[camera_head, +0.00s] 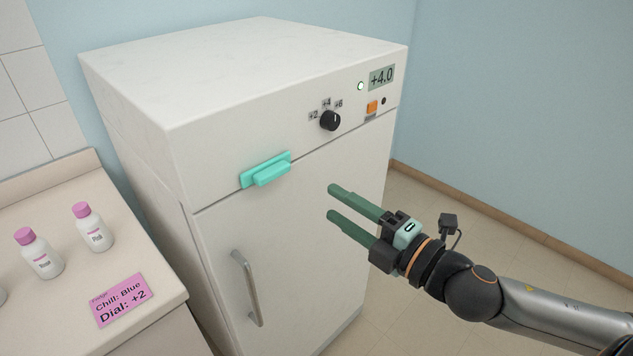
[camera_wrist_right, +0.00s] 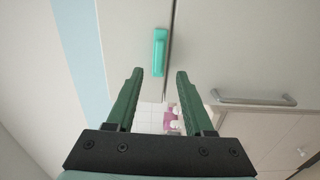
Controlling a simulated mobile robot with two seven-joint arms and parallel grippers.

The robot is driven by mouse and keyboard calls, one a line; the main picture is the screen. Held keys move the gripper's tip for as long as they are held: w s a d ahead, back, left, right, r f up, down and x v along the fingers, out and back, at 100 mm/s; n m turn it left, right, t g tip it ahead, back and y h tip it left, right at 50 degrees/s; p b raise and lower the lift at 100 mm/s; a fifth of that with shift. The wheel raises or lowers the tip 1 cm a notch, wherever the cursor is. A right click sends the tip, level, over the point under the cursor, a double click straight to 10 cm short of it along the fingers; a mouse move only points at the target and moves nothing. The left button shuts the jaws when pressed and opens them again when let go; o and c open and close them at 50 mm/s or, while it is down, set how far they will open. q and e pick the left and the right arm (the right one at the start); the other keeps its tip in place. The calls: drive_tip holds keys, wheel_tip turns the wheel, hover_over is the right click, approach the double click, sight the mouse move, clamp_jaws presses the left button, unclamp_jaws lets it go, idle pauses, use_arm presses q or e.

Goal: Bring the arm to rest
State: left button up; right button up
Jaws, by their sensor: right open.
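My right gripper (camera_head: 331,201) is open and empty, with two green fingers apart in front of the white fridge (camera_head: 240,75). Its arm (camera_head: 540,303) comes in from the lower right of the head view. In the right wrist view the open fingers (camera_wrist_right: 157,74) point toward the fridge front, with nothing between them in grasp. A teal latch (camera_head: 268,170) sits across the seam of the fridge front, left of the gripper and apart from it; it also shows in the right wrist view (camera_wrist_right: 160,52). My left gripper is not in view.
The fridge has a black dial (camera_head: 330,121), a display (camera_head: 381,77) reading +4.0, an orange switch (camera_head: 372,107) and a metal door handle (camera_head: 246,288). At left, a counter (camera_head: 60,195) holds pink-capped bottles (camera_head: 93,228) and a pink card (camera_head: 122,300). Floor at right is clear.

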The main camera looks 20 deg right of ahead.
drive_tip(key=s+d+f+m+g+h, duration=0.1)
drive_tip(key=d+f+m+g+h, duration=0.1)
drive_tip(key=f+m, duration=0.6)
drive_tip(key=s+d+f+m+g+h, duration=0.1)
drive_tip(key=f+m+g+h, duration=0.15)
drive_tip(key=f, duration=0.95)
drive_tip(key=s+a+f+m+g, duration=0.1)
drive_tip(key=s+a+f+m, duration=0.3)
drive_tip(key=f, duration=0.4)
drive_tip(key=s+a+f+m+g, duration=0.2)
drive_tip(key=s+a+f+m, duration=0.2)
drive_tip(key=s+f, duration=0.3)
wheel_tip(320, 180, down, 2)
drive_tip(key=shift+s+a+m+y+p, duration=0.2)
drive_tip(key=shift+m+y+p, duration=0.15)
drive_tip(key=shift+m, duration=0.3)
